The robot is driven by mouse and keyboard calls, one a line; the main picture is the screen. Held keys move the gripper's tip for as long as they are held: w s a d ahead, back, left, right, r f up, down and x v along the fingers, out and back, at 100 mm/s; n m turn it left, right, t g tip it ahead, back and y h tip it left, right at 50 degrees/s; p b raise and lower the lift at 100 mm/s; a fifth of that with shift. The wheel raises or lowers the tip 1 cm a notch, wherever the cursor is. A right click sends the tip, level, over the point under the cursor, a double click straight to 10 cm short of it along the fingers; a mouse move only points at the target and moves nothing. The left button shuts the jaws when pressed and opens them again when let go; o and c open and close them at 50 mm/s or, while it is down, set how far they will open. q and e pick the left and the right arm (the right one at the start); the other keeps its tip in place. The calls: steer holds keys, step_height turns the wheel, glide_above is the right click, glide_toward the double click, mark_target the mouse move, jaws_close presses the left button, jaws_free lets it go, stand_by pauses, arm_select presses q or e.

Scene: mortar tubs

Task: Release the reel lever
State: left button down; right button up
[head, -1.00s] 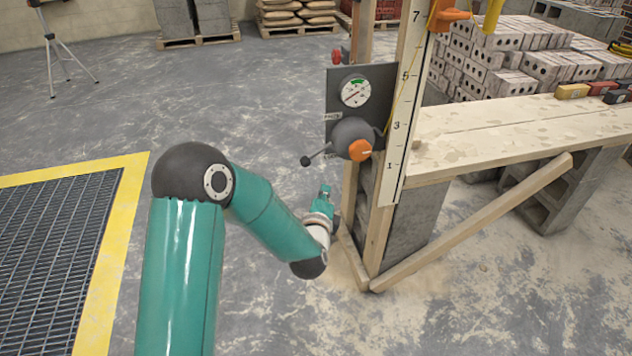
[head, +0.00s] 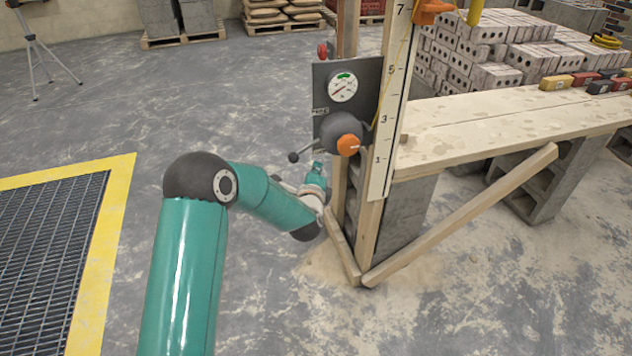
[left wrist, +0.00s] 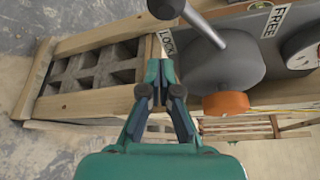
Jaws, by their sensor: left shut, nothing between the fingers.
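The reel (head: 341,129) is a dark grey drum with an orange knob (head: 348,145), on a dark panel fixed to the wooden post. Its lever (head: 305,151) slants down and left to a black ball (head: 293,157). In the left wrist view the lever rod (left wrist: 203,27) lies nearer the LOCK label (left wrist: 167,42) than the FREE label (left wrist: 273,20). My left gripper (head: 316,167) is shut and empty, just below and right of the ball. In the left wrist view its fingertips (left wrist: 160,72) show beside the drum, apart from the rod. My right gripper is out of view.
A round gauge (head: 343,88) sits above the reel. A white numbered scale (head: 385,125) runs up the post. A plank bench (head: 500,125) extends right, with a slanted brace (head: 465,215) below. Open floor lies left of the post, beside a yellow-edged grating (head: 50,250).

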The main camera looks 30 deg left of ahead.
arm_select(q)
steer(key=a, duration=0.1)
steer(key=s+a, duration=0.1)
steer(key=a+r, duration=0.1)
steer(key=shift+s+a+r, duration=0.1)
steer(key=shift+s+a, duration=0.05)
steer(key=shift+s, duration=0.1)
